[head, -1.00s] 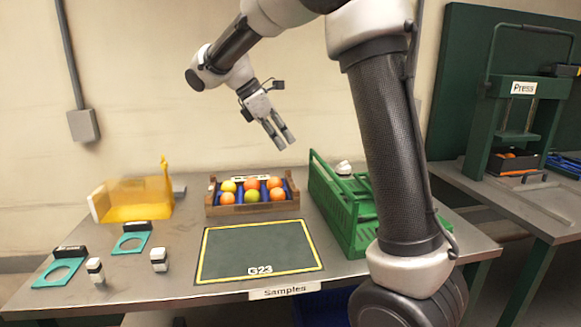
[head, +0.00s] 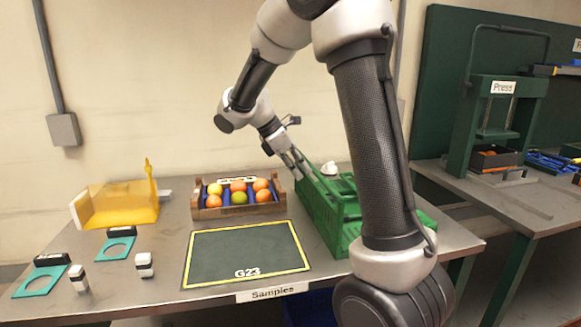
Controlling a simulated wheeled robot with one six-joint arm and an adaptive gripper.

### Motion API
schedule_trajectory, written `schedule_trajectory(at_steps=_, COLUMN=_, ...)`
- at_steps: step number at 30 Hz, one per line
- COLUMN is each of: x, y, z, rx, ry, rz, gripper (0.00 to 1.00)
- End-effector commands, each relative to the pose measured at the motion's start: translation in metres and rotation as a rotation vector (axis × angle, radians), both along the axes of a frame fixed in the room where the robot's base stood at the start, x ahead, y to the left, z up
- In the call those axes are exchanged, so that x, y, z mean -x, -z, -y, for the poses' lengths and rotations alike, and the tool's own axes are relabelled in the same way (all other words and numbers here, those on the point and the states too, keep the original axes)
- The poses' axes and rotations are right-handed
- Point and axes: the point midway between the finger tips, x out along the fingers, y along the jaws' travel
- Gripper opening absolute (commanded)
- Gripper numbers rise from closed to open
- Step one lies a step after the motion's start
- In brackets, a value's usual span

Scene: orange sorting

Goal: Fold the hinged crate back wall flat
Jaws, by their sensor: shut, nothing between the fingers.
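The green slatted crate (head: 322,214) stands on the right part of the table, partly hidden behind my arm. Its long left side faces the middle of the table, and green slats show inside it. I cannot tell clearly how its hinged back wall stands. My gripper (head: 297,172) is shut and empty, pointing down and to the right at the crate's far left corner. Its fingertips overlap the crate's upper edge in the picture; whether they touch it is unclear.
A wooden crate (head: 240,211) of oranges and other fruit stands left of the green crate. A dark mat (head: 247,253) with a yellow border lies in front. A yellow translucent bin (head: 120,204) is at the left. A white object (head: 330,169) shows behind the crate.

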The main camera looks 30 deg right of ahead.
Motion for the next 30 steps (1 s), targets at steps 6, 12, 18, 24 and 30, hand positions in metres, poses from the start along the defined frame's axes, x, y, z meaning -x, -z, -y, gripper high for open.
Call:
schedule_trajectory(at_steps=6, x=0.000, y=0.000, z=0.001, rx=0.000, ry=-0.001, rz=-0.001, gripper=0.00)
schedule_trajectory(at_steps=12, x=0.000, y=0.000, z=0.001, rx=-0.004, ry=-0.001, rz=0.002, gripper=0.00)
schedule_trajectory(at_steps=18, x=0.002, y=-0.003, z=0.007, rx=-0.043, ry=0.002, rz=0.013, gripper=0.00)
schedule_trajectory(at_steps=24, x=0.002, y=-0.003, z=0.010, rx=-0.070, ry=-0.001, rz=0.020, gripper=0.00)
schedule_trajectory(at_steps=30, x=0.004, y=-0.004, z=0.015, rx=-0.105, ry=0.001, rz=0.029, gripper=0.00)
